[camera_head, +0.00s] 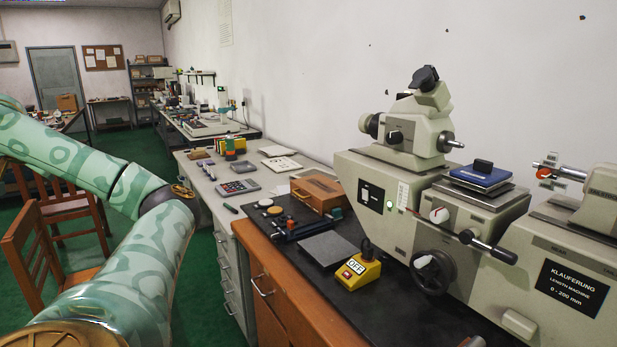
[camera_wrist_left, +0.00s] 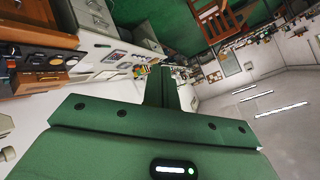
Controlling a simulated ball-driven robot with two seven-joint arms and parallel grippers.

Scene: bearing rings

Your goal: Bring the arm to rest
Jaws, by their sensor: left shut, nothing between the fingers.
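My left arm (camera_head: 120,245), green and patterned, comes in at the lower left of the head view. It bends at the elbow beside the bench, and the forearm (camera_head: 75,160) runs back out at the left edge. The hand is outside the head view. In the left wrist view my left gripper (camera_wrist_left: 162,70) shows as a green body with its fingers together, shut and empty. It is clear of the bench and touches nothing that I can see. My right gripper is in neither view.
The bench's black top (camera_head: 400,318) carries a large grey measuring machine (camera_head: 440,215), a yellow OFF box (camera_head: 357,270), a wooden box (camera_head: 316,192) and a grey plate (camera_head: 327,247). Wooden chairs (camera_head: 40,255) stand left, behind my arm. Green floor (camera_head: 140,145) lies open farther back.

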